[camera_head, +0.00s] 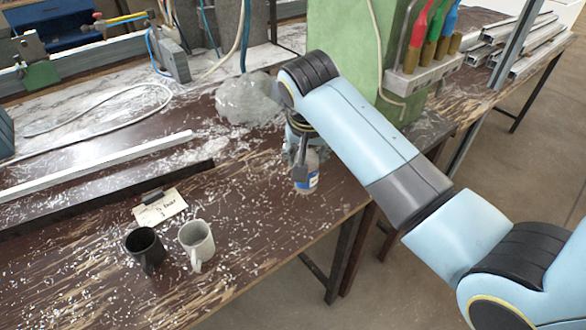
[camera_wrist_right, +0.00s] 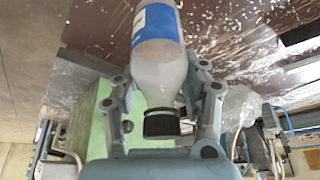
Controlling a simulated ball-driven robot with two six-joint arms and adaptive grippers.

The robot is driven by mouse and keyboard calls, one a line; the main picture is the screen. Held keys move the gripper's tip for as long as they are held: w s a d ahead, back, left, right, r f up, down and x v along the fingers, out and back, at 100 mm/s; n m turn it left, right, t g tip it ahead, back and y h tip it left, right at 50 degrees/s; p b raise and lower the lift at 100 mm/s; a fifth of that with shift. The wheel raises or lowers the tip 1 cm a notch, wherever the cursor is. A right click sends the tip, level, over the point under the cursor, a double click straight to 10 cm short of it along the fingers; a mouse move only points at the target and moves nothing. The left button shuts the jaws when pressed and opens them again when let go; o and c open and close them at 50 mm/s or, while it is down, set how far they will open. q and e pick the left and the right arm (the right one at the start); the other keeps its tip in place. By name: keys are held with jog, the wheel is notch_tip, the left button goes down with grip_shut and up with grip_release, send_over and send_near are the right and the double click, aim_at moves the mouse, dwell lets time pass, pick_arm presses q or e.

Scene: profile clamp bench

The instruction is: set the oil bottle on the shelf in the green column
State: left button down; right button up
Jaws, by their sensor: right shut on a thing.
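The oil bottle (camera_head: 306,182) has a clear body, a blue and white label and a black cap. In the right wrist view the bottle (camera_wrist_right: 160,68) lies between the fingers, with its cap (camera_wrist_right: 161,122) toward the palm. My right gripper (camera_head: 301,158) is shut on it from above, near the bench's right edge; I cannot tell whether its base touches the bench. The green column (camera_head: 345,35) stands behind my right arm. A grey ledge (camera_head: 425,78) with colour-handled tools is on its side. My arm hides the column's lower part, and I cannot make out an empty shelf. My left gripper is out of view.
A black mug (camera_head: 146,248) and a white mug (camera_head: 196,243) stand at the bench front beside a small card (camera_head: 160,207). A crumpled clear plastic bag (camera_head: 248,99) lies behind the bottle. Long profiles (camera_head: 95,165) lie at left. Chips litter the bench (camera_head: 255,235).

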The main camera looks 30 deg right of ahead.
jog(key=shift+w+a+f, duration=0.3)
jog(key=shift+w+f, duration=0.1)
jog(key=shift+f, duration=0.55)
jog(key=shift+w+a+f, duration=0.25)
jog(key=shift+w+f, duration=0.15)
jog(key=shift+f, duration=0.6)
jog(key=shift+w+a+f, duration=0.3)
jog(key=shift+w+f, duration=0.1)
jog(key=shift+f, duration=0.55)
jog(key=shift+f, duration=0.15)
jog(key=o, duration=1.2)
jog(key=shift+o, duration=0.2)
